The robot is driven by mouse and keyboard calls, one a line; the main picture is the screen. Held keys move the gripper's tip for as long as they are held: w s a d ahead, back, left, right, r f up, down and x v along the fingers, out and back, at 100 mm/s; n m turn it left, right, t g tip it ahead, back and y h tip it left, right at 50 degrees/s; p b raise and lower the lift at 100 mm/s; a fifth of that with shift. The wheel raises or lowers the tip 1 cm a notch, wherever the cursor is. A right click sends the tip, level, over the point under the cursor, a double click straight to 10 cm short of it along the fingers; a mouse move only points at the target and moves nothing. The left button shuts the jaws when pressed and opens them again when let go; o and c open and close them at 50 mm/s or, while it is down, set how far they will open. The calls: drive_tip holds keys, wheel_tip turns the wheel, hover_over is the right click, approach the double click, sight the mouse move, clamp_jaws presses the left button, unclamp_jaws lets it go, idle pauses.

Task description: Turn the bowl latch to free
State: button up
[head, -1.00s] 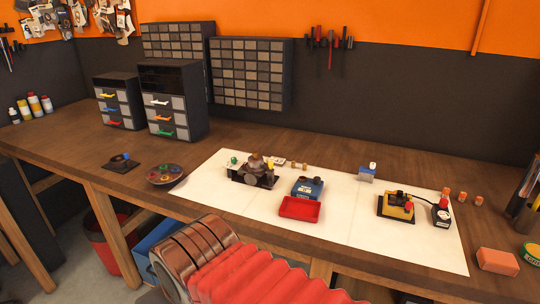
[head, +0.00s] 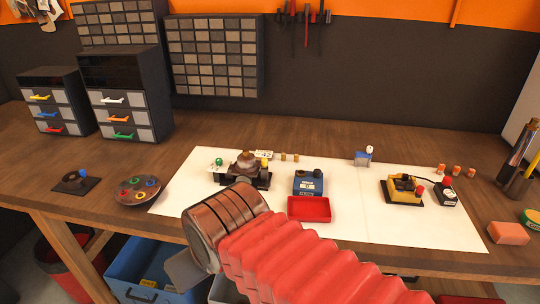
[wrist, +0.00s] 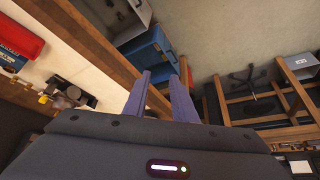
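A small carburettor-like assembly (head: 246,170) sits on a black stand on the white mat, with a brown domed top and a yellow knob at its right. It also shows in the wrist view (wrist: 68,97), left of my gripper. A bowl latch is too small to make out. My gripper (wrist: 162,76) points down past the bench's front edge, away from the assembly. Its two purple-grey fingers are apart with nothing between them. In the head view my red-sleeved arm reaches in from the bottom, and the fingers cannot be made out clearly.
The white mat (head: 395,230) also holds a red tray (head: 309,209), a blue box (head: 308,183) and a yellow device (head: 402,190). A round dish (head: 139,191) stands left of it. Blue bins (head: 140,270) stand under the bench.

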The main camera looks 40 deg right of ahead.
idle(0.3)
wheel_tip(320, 180, up, 8)
drive_tip(key=n+g, duration=0.1)
drive_tip(key=n, duration=3.4)
hover_over(265, 160)
drive_tip(key=s, duration=0.6)
drive_tip(key=shift+w+a+h, duration=0.25)
drive_tip(key=shift+h, duration=0.05)
drive_tip(key=x, duration=1.3)
drive_tip(key=shift+f, duration=0.45)
